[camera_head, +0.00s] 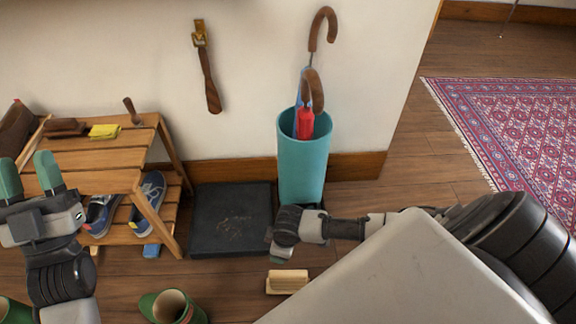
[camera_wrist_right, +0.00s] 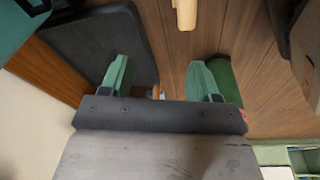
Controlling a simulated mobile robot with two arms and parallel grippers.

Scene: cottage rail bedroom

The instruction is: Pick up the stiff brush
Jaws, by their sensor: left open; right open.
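A pale wooden block (camera_head: 287,281), which looks like the stiff brush, lies on the floor; its bristles cannot be made out. In the right wrist view a pale wooden piece (camera_wrist_right: 185,12), likely the same one, shows at the top edge, beyond the fingers. My right gripper (camera_head: 279,254) is just above and behind the block in the head view, apart from it. In its wrist view the right gripper (camera_wrist_right: 160,78) is open with nothing between its green fingers. My left gripper (camera_head: 29,176) is open and empty in front of the wooden rack.
A wooden rack (camera_head: 110,180) holds blue shoes, a yellow cloth (camera_head: 104,131) and small items. A black mat (camera_head: 232,220) and teal umbrella stand (camera_head: 303,165) are by the wall. A green boot (camera_head: 172,306) stands left of the block. A strap-like tool (camera_head: 207,70) hangs above.

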